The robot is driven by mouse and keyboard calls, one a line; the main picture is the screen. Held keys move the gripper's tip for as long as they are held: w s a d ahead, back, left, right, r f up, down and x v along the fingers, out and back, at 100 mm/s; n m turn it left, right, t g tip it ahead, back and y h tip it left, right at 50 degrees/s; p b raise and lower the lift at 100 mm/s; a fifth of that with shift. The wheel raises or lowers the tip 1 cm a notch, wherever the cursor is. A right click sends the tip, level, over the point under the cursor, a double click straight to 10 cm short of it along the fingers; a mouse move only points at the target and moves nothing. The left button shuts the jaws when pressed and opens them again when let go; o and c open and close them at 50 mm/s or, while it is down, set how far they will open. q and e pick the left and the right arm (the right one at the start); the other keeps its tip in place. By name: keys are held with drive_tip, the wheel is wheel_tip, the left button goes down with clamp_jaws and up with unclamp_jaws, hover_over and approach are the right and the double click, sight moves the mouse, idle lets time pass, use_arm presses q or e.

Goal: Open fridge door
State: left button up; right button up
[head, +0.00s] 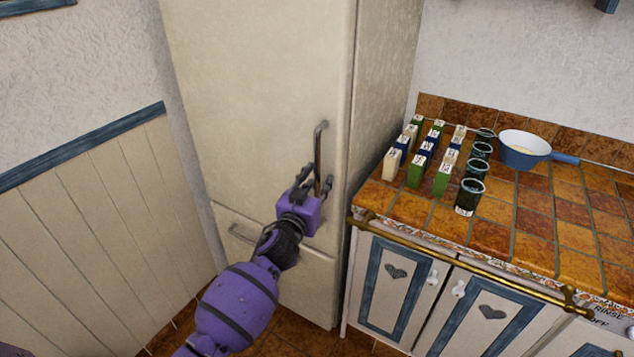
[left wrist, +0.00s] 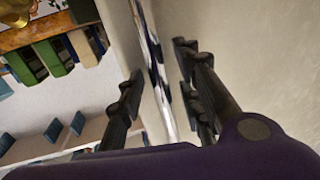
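The cream fridge (head: 262,80) stands in the middle of the head view, and its upper door is closed. A vertical metal handle (head: 321,140) is on the door's right side. My left gripper (head: 315,181) is at the lower part of this handle, with a finger on either side. In the left wrist view the shiny handle (left wrist: 153,45) runs between the open fingers of my left gripper (left wrist: 158,78), with gaps visible beside it. Contact cannot be told. My right gripper is not in view.
A lower fridge door or drawer with its own handle (head: 240,236) is below. A tiled counter (head: 540,215) to the right holds several small cartons (head: 415,171), dark glasses (head: 469,196) and a blue pan (head: 523,150). A brass rail (head: 470,270) runs along its front. A panelled wall (head: 90,220) is left.

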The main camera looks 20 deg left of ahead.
use_arm(q)
clamp_jaws()
idle(0.5)
